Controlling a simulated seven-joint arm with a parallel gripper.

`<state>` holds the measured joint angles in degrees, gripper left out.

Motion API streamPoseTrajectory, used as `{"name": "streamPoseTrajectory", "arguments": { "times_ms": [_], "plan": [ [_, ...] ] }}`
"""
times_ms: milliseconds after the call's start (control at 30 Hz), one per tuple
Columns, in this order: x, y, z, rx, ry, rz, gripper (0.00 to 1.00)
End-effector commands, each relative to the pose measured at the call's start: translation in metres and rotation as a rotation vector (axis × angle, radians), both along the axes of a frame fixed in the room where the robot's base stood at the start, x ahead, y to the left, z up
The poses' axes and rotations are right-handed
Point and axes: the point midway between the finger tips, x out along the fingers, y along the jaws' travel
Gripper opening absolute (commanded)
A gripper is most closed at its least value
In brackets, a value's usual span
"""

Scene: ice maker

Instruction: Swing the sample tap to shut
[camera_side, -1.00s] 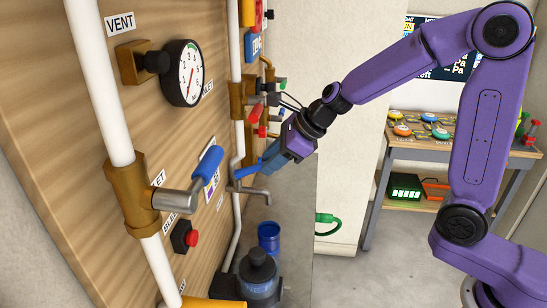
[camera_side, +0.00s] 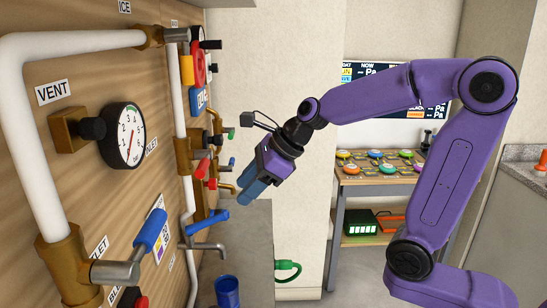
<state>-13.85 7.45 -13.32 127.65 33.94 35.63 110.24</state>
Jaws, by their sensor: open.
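The sample tap is a small grey tap on the wooden panel, with a blue lever handle (camera_side: 208,221) and a bent metal spout (camera_side: 208,247) below it. The lever points out to the right, tilted slightly up. A blue bucket (camera_side: 228,292) stands below the spout. My gripper (camera_side: 246,197), with blue fingers, points down and left toward the lever. Its fingertips are up and right of the lever's free end, with a small gap in the picture. It is open and holds nothing visible; the gap between the fingers is hard to see from this side.
Nearer on the panel are a larger blue-handled valve (camera_side: 148,234) and a pressure gauge (camera_side: 122,135). Red-handled valves (camera_side: 203,168) and brass fittings stick out above the tap. A bench (camera_side: 375,178) with coloured buttons stands behind my arm. Room right of the tap is clear.

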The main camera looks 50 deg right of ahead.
Motion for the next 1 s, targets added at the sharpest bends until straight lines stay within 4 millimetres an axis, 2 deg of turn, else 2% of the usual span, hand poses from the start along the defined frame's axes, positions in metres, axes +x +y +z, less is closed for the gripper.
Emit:
{"name": "streamPoseTrajectory", "arguments": {
  "times_ms": [200,400,600,867,967,1000],
  "plan": [
    [-0.021,-0.017,0.035,0.001,-0.007,-0.001,0.46],
    [-0.036,-0.028,0.058,0.002,-0.003,0.000,0.46],
    [-0.043,-0.032,0.066,0.001,0.000,0.002,0.46],
    [-0.043,-0.032,0.067,0.001,0.000,0.002,0.46],
    [-0.043,-0.032,0.067,-0.002,-0.002,0.009,0.16],
    [-0.042,-0.032,0.067,-0.011,-0.007,0.022,0.03]
  ]
}}
